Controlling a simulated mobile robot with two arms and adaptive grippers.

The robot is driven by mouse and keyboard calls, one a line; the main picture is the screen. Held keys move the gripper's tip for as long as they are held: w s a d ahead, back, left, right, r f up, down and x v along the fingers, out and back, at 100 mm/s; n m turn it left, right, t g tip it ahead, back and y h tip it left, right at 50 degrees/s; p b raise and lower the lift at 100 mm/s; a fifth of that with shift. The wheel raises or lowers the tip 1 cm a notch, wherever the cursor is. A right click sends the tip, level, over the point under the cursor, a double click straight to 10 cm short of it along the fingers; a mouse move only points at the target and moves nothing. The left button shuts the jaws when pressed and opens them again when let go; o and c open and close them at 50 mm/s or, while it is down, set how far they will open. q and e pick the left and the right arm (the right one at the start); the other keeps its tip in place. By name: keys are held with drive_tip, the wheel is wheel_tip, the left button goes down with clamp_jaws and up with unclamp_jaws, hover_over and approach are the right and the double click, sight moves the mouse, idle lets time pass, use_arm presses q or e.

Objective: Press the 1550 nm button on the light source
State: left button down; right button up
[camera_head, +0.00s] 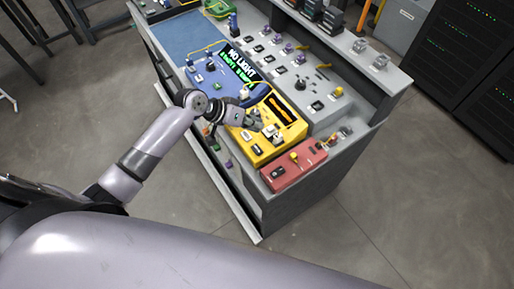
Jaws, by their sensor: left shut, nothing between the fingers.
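A yellow device (262,155) with a dark screen and several pale buttons sits near the front of the grey workbench (268,212). It looks like the light source; its button labels are too small to read. My left gripper (262,128) is shut and empty, with its fingertips low over the yellow device's button area. I cannot tell whether they touch a button. The gripper hides part of the device's left side. My right gripper is not in view.
A blue device (205,76) with a screen reading "NO LIGHT" stands beside the yellow one. A red box (293,170) is on its other side. A grey panel (318,104) with several connectors lies behind. Dark server racks (470,75) stand at right.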

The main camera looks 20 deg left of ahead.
use_arm(q)
drive_tip(key=b, duration=0.7)
hover_over(256, 147)
wheel_tip(256, 147, down, 7)
drive_tip(key=shift+f+b, duration=0.35)
drive_tip(key=shift+f, duration=0.55)
drive_tip(key=shift+f, duration=0.4)
drive_tip(key=shift+f+b, duration=0.4)
drive_tip(key=shift+f, duration=0.1)
idle(0.8)
drive_tip(key=shift+r, duration=0.1)
drive_tip(key=shift+r+p, duration=0.85)
drive_tip(key=shift+p, duration=0.05)
